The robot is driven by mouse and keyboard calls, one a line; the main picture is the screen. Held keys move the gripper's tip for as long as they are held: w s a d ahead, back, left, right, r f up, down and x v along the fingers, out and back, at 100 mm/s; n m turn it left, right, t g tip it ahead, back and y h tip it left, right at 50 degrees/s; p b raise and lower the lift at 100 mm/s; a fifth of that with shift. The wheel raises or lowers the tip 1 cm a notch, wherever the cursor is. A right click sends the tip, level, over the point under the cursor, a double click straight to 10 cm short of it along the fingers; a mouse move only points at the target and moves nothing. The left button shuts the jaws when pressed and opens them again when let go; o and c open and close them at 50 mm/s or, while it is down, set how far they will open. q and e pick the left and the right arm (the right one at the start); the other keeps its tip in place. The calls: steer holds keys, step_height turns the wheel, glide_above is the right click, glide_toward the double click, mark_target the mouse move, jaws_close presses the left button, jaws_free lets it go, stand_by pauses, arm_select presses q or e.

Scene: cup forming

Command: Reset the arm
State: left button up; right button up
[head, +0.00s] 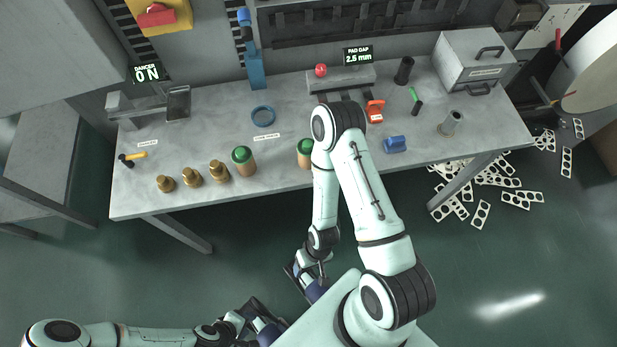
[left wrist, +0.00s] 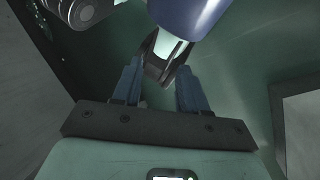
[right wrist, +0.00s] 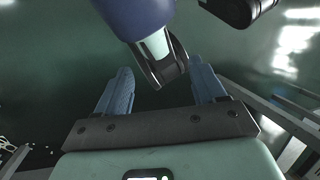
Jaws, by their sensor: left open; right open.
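My left gripper (head: 262,325) is low in the head view, off the front of the workbench and over the green floor. In the left wrist view its two blue fingers (left wrist: 160,85) stand apart with nothing held between them. My right gripper (head: 305,284) is above and right of it in the head view, also off the bench front, with my right arm folded over the bench's middle. In the right wrist view its blue fingers (right wrist: 162,85) are apart and empty. The two grippers are close together, and part of an arm shows beyond the fingers in each wrist view.
The grey workbench (head: 200,135) carries brass pieces (head: 191,177), green-topped cylinders (head: 243,160), a blue ring (head: 263,116), a blue cylinder (head: 395,144) and a metal box (head: 473,62). Punched strips (head: 481,214) litter the floor at right. The floor in front of the bench is clear.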

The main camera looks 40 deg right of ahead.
steer(key=shift+r, duration=0.1)
step_height(320, 180, up, 10)
steer(key=w+p, duration=0.2)
steer(key=p, duration=0.8)
steer(key=shift+r+p, duration=0.15)
steer(key=shift+p, duration=0.15)
